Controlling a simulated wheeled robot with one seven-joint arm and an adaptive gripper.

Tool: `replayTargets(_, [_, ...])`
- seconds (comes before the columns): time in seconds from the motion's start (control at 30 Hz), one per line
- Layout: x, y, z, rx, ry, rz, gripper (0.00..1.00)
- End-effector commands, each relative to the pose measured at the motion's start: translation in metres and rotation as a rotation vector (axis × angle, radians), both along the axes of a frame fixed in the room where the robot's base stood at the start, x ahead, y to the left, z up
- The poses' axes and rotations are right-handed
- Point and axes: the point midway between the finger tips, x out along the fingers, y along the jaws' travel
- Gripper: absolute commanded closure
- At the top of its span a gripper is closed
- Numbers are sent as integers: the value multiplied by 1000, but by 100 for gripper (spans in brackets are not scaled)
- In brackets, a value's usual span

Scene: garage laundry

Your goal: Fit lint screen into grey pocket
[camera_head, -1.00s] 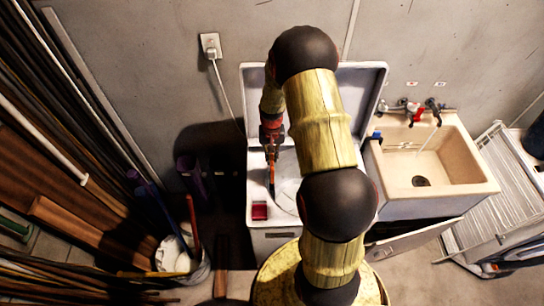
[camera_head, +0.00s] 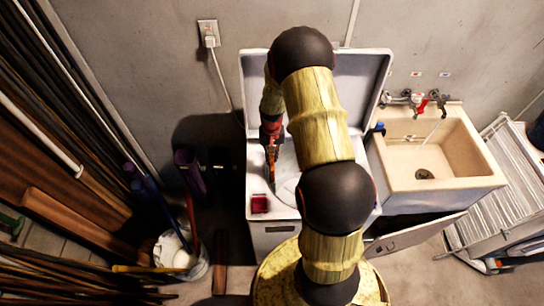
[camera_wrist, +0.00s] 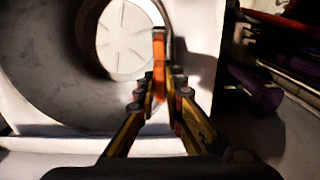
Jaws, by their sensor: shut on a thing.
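My gripper (camera_head: 271,160) is over the left part of the open white washer (camera_head: 275,240), pointing down. In the wrist view my gripper (camera_wrist: 160,92) has its fingers closed together on a narrow orange piece, the lint screen (camera_wrist: 159,72), which stands up beyond the fingertips beside the round drum opening. In the head view the screen's lower part is a thin dark shape near the washer's left rim. I cannot make out the grey pocket clearly, nor whether the screen touches it.
A small red box (camera_head: 259,204) sits on the washer's front left corner. The raised lid (camera_head: 350,85) stands behind. A utility sink (camera_head: 440,160) is at right. A bucket (camera_head: 178,252) and long poles crowd the left.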

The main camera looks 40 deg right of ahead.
Motion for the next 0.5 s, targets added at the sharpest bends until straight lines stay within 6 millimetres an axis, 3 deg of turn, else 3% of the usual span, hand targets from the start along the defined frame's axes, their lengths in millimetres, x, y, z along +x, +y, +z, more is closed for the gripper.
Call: replayTargets(0.5, [0,0,-35,1,1,0,100])
